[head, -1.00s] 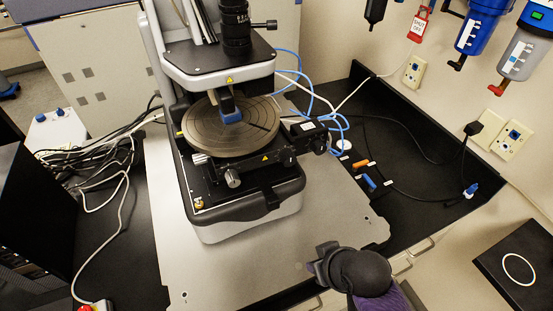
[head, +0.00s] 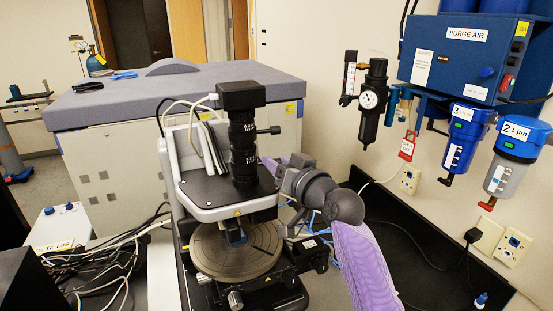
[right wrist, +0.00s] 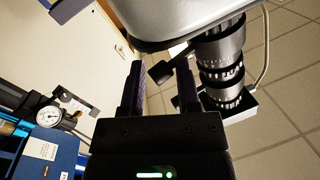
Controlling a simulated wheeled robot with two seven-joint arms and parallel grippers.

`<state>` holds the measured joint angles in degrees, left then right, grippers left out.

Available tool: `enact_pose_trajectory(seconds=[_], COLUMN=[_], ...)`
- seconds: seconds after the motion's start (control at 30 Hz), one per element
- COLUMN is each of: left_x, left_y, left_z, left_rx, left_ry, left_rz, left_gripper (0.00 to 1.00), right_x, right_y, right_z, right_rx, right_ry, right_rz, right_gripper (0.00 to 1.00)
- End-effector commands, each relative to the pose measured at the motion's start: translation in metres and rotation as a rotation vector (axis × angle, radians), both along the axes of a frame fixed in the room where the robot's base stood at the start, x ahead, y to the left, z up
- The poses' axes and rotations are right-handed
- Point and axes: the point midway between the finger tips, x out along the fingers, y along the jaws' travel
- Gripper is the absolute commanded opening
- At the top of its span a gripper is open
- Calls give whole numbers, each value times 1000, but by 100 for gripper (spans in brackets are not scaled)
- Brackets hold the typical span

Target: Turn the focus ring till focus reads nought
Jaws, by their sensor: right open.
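The black lens tube (head: 243,140) stands upright on top of the profiler, with ringed bands and white marks. I cannot tell which band is the focus ring, and its reading is too small to make out. A side knob (head: 270,130) sticks out to the right of the tube. My right gripper (head: 285,165) is just right of the tube and lower than the knob, apart from the tube. My left gripper is out of view.
The profiler's top plate (head: 215,185) is below the tube, and a round stage (head: 215,262) is lower. A regulator with a gauge (head: 371,98) and blue filters (head: 466,135) hang on the right wall. Cables crowd the left side.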

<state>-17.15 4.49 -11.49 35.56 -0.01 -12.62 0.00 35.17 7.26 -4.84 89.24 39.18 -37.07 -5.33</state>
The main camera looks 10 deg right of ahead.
Motion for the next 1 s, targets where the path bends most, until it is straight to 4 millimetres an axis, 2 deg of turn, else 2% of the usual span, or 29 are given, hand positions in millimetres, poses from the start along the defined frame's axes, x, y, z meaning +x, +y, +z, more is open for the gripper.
enact_pose_trajectory(seconds=[0.37, 0.57, 1.0], left_x=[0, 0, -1], left_y=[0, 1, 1], left_z=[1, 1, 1], left_rx=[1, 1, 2], left_ry=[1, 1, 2], left_rz=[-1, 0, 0], left_gripper=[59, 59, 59], right_x=[7, 7, 7], right_y=[3, 3, 3], right_z=[-1, -1, -1], right_rx=[-1, -2, -2], right_ry=[0, 2, 2], right_rz=[0, 0, 0], right_gripper=[41, 1, 0])
